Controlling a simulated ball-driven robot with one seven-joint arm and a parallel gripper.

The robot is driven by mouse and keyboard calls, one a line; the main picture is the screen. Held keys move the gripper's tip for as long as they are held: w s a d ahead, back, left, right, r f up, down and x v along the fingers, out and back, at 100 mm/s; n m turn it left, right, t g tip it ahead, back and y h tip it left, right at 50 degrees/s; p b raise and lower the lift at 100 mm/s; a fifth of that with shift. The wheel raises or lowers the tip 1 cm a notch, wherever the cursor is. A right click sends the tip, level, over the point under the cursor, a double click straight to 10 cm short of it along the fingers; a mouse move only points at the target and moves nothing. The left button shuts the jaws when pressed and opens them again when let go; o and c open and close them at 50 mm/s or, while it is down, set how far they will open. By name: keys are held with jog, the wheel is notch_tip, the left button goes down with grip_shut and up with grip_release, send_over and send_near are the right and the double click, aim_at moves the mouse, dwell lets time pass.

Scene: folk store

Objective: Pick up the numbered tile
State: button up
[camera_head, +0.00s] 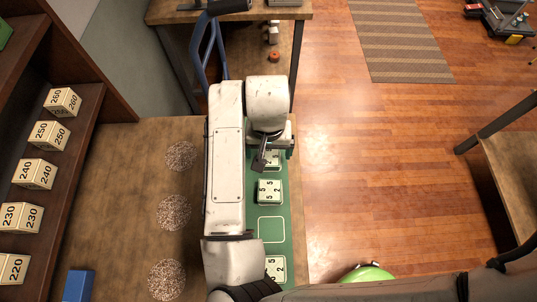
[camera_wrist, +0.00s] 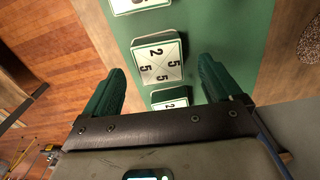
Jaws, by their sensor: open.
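Numbered tiles, white with black digits, lie on a green mat (camera_head: 290,210). One tile (camera_head: 270,191) lies in the middle part of the mat, another (camera_head: 273,159) lies partly hidden by my gripper (camera_head: 266,155), and a third (camera_head: 275,266) lies near the front. In the wrist view, a tile marked with a 2 and 5s (camera_wrist: 158,60) appears between the fingertips of my gripper (camera_wrist: 162,66). The green fingers are spread wide and hold nothing. A second tile (camera_wrist: 170,98) shows closer to the palm, and a third (camera_wrist: 137,4) is cut off at the top.
The mat has an empty outlined space (camera_head: 271,229). Round speckled pads (camera_head: 173,212) lie on the table left of my arm. Shelves at left hold number blocks (camera_head: 37,173). A blue box (camera_head: 78,285) stands at the lower left. A blue chair (camera_head: 207,45) is behind the table.

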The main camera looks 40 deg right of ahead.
jog(key=shift+f, duration=1.15)
jog(key=c, duration=1.2)
jog(key=shift+r, duration=0.1)
jog(key=shift+c, duration=0.2)
